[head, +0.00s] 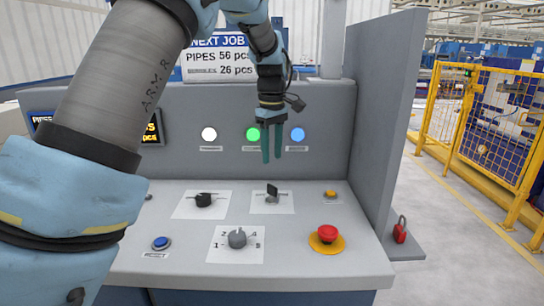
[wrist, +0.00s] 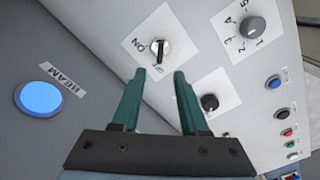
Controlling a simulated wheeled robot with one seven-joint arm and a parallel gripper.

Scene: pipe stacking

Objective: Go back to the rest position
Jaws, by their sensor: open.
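My gripper (head: 272,143) hangs in the air in front of the control console's upright panel, its green fingers pointing down and apart. In the wrist view my gripper (wrist: 158,78) is open, with nothing between the fingers. In the head view it is above a black switch (head: 272,190) on a white plate. The same switch shows in the wrist view (wrist: 159,48), just beyond the fingertips, with ON printed beside it. The fingers look apart from the switch.
The console (head: 180,272) carries a black knob (head: 204,200), a numbered grey dial (head: 237,239), a blue button (head: 161,243), a red emergency button (head: 327,234) and a yellow button (head: 330,194). White, green and blue lamps are lit. A tall side wall (head: 378,110) bounds the right. A yellow fence (head: 490,110) stands beyond.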

